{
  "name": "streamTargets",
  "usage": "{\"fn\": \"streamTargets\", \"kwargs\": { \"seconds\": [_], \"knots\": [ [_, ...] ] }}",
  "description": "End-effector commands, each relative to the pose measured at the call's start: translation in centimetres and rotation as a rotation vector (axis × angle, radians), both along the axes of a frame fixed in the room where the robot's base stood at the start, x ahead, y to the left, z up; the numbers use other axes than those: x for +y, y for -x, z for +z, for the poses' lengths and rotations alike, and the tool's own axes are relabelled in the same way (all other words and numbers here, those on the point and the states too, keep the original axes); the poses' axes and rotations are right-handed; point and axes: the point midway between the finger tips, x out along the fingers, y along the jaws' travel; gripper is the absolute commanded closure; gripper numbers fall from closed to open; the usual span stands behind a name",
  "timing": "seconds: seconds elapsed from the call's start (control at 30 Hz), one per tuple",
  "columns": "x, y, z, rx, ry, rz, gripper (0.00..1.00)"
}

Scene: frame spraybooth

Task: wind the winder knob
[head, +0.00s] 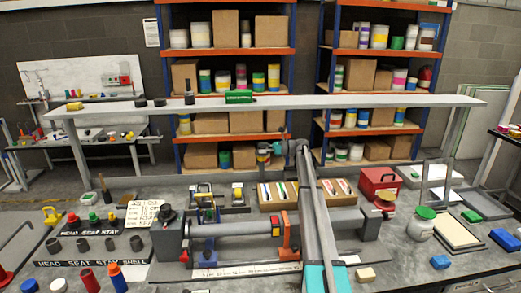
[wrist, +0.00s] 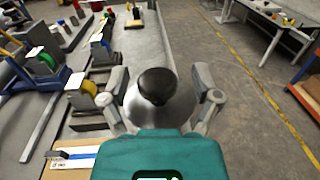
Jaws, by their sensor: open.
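The grey bench machine with a long horizontal bar (head: 219,230) is in the head view. A black round knob (head: 167,213) stands on top of its left grey block. The knob cannot be made out in the wrist view.
A long pale beam (head: 330,102) runs behind my gripper. Open floor (wrist: 245,90) shows beside the bench.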

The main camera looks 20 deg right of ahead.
Motion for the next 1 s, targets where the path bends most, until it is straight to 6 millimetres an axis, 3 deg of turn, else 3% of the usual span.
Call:
{"fn": "streamTargets", "kwargs": {
  "seconds": [0.37, 1.0],
  "knots": [
    [-1.2, 0.5, 0.0, 0.000, 0.001, 0.000, 0.19],
    [-9.6, 3.6, 0.0, 0.000, 0.001, -0.001, 0.19]
  ]
}}
